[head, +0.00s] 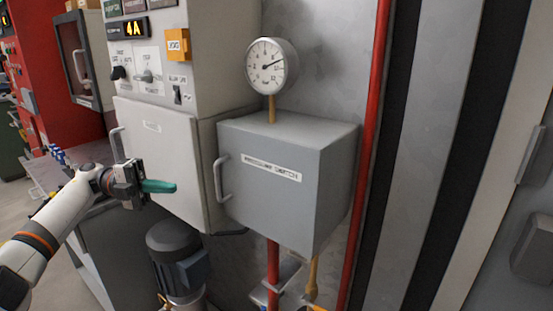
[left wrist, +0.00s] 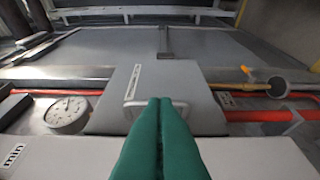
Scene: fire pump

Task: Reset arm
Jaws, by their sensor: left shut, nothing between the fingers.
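My left gripper (head: 158,186) comes in from the left in the head view. Its green fingers are shut with nothing between them, in front of the lower part of the light grey cabinet door and left of the pressure switch box. In the left wrist view the shut green fingers (left wrist: 160,130) point toward the grey pressure switch box (left wrist: 185,85). The same pressure switch box (head: 285,185) is closed in the head view, with a handle (head: 222,178) on its left side. My right gripper is in neither view.
A round gauge (head: 271,66) stands above the box. A red pipe (head: 375,90) runs vertically at right. A motor (head: 176,250) sits below.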

